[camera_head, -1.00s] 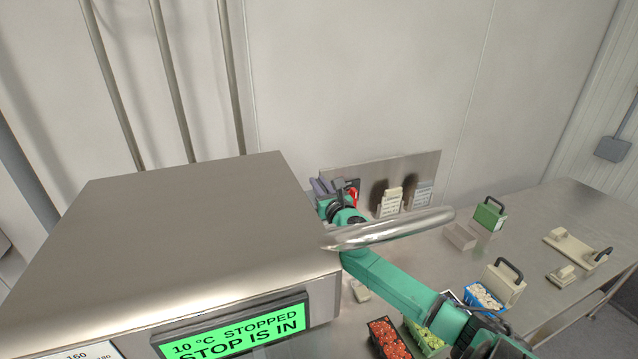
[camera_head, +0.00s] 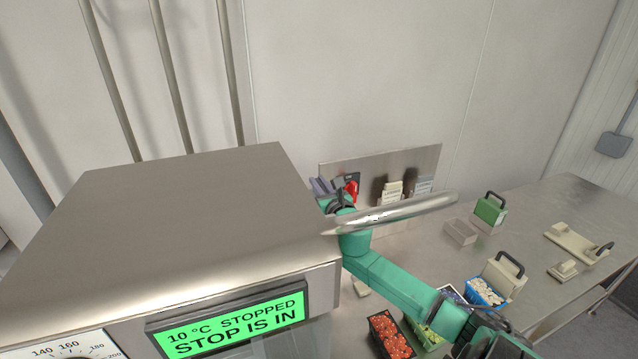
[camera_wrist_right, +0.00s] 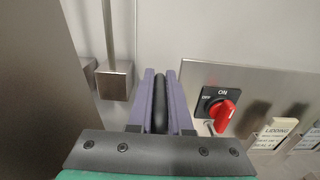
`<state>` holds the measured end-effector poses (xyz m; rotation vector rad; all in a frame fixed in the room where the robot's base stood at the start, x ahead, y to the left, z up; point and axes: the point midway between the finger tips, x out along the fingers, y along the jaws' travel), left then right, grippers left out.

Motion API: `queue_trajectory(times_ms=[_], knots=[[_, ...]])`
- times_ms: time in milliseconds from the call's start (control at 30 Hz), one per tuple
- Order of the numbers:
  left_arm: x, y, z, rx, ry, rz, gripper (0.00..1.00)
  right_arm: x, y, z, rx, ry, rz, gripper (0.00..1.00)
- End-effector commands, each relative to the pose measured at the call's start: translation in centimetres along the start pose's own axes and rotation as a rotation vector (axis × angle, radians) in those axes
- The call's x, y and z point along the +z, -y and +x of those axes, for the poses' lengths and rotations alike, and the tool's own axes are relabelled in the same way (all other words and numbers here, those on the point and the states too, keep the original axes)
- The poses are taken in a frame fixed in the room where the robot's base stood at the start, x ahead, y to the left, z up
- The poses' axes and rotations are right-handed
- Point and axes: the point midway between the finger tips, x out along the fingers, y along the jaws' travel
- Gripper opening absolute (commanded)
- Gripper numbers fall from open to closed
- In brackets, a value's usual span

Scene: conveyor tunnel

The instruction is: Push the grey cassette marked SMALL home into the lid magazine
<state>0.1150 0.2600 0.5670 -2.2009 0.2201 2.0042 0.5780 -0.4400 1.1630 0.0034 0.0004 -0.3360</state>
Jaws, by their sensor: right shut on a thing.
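My right gripper (camera_head: 322,187) is behind the right end of the steel tunnel housing (camera_head: 170,205), near the wall. In the right wrist view its purple fingers (camera_wrist_right: 160,103) are shut on a black handle (camera_wrist_right: 160,105) that stands between them. What the handle belongs to is hidden below by the gripper's dark front plate. I cannot make out a grey cassette marked SMALL or the lid magazine in either view. My left gripper is not in view.
A red rotary switch (camera_wrist_right: 224,112) is just right of the fingers on a steel panel (camera_head: 410,165). A shiny steel bar (camera_head: 400,208) crosses in front of my right arm. Punnets of red fruit (camera_head: 390,335), a green handled box (camera_head: 488,212) and beige handled pieces (camera_head: 500,272) stand on the bench.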

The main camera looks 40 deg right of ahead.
Motion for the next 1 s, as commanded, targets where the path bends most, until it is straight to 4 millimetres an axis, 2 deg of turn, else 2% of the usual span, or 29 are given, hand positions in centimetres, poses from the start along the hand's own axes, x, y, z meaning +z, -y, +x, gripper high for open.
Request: queue_trajectory(times_ms=[33, 567, 767, 800, 867, 900, 1000], knots=[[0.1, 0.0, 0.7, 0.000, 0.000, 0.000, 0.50, -0.6, 0.0, 0.0, 0.000, 0.002, -0.001, 0.00], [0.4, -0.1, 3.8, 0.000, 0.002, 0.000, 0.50, -4.3, 0.0, 0.0, 0.000, 0.002, -0.001, 0.00], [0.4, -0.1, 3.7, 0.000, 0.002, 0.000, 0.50, -4.2, 0.0, 0.0, 0.000, 0.001, -0.001, 0.00], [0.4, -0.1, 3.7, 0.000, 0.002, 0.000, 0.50, -4.2, 0.0, 0.0, 0.000, 0.001, -0.001, 0.21], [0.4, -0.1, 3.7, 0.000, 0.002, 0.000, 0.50, -4.3, 0.0, 0.0, 0.000, 0.001, -0.001, 0.44], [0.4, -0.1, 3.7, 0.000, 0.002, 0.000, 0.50, -4.3, 0.0, 0.0, 0.000, 0.001, -0.001, 0.52], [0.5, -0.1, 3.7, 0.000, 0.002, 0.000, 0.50, -4.3, 0.0, 0.0, 0.000, 0.001, 0.000, 0.52]])
